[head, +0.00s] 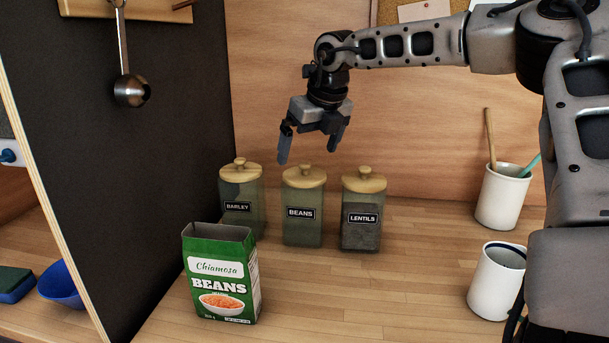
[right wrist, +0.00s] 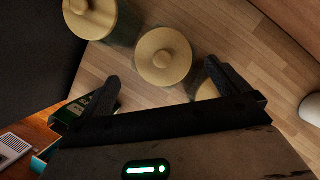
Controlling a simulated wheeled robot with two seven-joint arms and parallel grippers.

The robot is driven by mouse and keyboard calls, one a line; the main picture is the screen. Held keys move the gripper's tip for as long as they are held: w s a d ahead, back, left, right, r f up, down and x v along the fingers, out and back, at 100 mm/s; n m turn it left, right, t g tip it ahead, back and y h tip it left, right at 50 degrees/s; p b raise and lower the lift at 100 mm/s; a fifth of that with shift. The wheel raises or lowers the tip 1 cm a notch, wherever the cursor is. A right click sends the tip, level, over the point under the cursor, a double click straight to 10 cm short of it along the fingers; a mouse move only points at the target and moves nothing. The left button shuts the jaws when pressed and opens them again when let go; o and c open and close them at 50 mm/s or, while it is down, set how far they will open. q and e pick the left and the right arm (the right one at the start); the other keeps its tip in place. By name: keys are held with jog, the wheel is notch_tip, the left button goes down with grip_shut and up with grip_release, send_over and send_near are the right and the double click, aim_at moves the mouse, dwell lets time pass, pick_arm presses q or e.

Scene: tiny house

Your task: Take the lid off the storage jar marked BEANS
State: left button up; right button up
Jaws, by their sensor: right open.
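The BEANS jar (head: 302,228) is a greenish see-through square jar with a round wooden knobbed lid (head: 304,177). It stands upright between the BARLEY jar (head: 239,214) and the LENTILS jar (head: 362,230), with its lid on. My right gripper (head: 308,153) is open and empty, pointing down above the BEANS jar and apart from it. In the right wrist view, the BEANS lid (right wrist: 163,60) shows in the gap between the fingers; the lid at the right finger (right wrist: 207,92) is partly hidden. My left gripper is not in view.
A green beans carton (head: 221,275) stands in front of the jars. A dark partition (head: 150,130) rises at left. Two white mugs (head: 503,195) (head: 494,282) stand at right, the back one holding utensils. The counter (head: 390,285) between carton and mugs is clear.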

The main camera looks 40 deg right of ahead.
aim_at(305, 163)
jog(key=shift+d+p+x, duration=0.2)
jog(key=shift+p+x, duration=0.5)
jog(key=shift+x, duration=2)
jog(key=shift+w+r, duration=0.1)
jog(key=shift+w, duration=0.1)
jog(key=c, duration=0.9)
